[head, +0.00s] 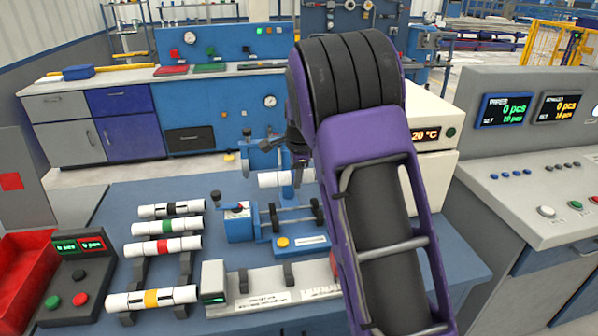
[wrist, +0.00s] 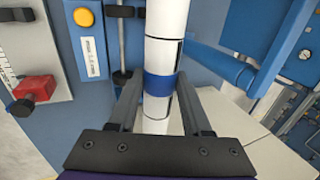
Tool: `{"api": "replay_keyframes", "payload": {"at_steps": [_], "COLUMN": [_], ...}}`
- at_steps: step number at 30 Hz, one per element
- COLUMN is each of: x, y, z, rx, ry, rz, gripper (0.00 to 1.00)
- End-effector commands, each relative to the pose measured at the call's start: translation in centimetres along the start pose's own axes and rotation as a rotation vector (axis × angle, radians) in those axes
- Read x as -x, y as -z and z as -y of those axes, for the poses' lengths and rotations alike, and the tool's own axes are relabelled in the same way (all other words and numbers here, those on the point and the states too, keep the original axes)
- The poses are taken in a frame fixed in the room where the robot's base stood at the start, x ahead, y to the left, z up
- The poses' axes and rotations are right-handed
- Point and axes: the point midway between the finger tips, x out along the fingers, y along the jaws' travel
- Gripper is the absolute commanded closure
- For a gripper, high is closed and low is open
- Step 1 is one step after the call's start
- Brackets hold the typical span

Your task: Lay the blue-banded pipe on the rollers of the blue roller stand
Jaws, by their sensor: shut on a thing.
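The white blue-banded pipe (wrist: 165,45) is between the two fingers of my gripper (wrist: 158,80), which is shut on it at the blue band. In the head view the pipe (head: 271,180) is held level in the air above and behind the blue roller stand (head: 239,226); its band is hidden there by my gripper (head: 298,165). The stand has dark rollers (head: 318,212) on rods, a yellow button and a crank at its left. The rollers carry no pipe. The wrist view shows part of the stand, with the yellow button (wrist: 83,17), left of the pipe.
A rack at the left of the blue table holds pipes with black (head: 171,209), green (head: 167,227), red (head: 162,246) and yellow (head: 151,298) bands. A grey measuring bench (head: 262,290) stands in front of the roller stand. A blue post stands close behind the held pipe.

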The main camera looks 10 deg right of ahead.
Motion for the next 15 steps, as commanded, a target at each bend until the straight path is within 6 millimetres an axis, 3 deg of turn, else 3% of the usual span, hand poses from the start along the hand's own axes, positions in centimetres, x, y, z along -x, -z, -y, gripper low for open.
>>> {"api": "replay_keyframes", "payload": {"at_steps": [15], "x": [-4.0], "y": [0.0], "z": [-1.6], "rx": [0.000], "ry": [0.000], "rz": [0.000], "gripper": [1.00]}}
